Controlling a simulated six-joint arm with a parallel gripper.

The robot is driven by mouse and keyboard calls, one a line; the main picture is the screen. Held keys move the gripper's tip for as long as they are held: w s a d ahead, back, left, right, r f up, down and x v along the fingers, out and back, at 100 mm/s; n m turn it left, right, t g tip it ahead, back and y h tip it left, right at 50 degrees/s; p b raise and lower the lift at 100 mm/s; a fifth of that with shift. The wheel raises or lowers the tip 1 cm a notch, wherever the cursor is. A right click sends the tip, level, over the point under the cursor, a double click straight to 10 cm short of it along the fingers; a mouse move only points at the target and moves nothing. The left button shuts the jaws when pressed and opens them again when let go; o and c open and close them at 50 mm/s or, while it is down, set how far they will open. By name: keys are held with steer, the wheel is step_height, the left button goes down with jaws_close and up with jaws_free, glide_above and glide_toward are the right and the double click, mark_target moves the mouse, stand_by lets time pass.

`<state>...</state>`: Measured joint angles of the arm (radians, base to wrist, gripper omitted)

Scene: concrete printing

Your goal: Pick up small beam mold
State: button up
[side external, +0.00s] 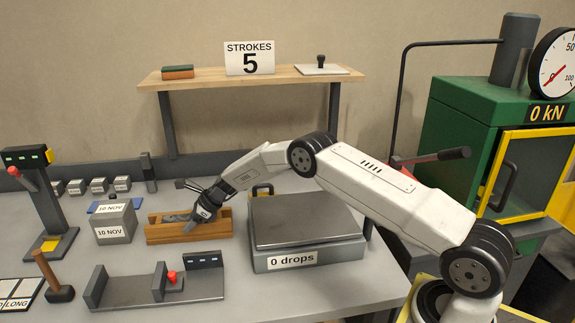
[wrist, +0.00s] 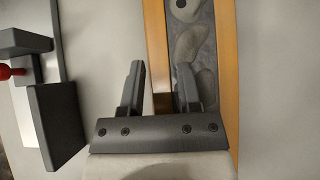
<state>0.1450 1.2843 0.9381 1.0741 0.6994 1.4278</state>
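The small beam mold (side external: 190,237) is a long, low wooden box on the table, left of the drop table in the side view. It also shows in the wrist view (wrist: 231,60), with wooden walls and grey, lumpy material inside. My gripper (side external: 190,224) is over the mold and points down at it. In the wrist view my gripper (wrist: 159,68) is open, one finger on each side of the mold's left wall. Nothing is between the fingers except that wall in view. I cannot tell whether the fingers touch it.
The drop table (side external: 262,262) marked "0 drops" stands right of the mold. A grey fixture with a red knob (side external: 205,290) lies in front. A wooden shelf (side external: 200,85) spans behind.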

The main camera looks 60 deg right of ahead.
jaws_close()
stand_by(1.0)
steer(key=shift+w+r, duration=0.15)
steer(key=shift+r, duration=0.15)
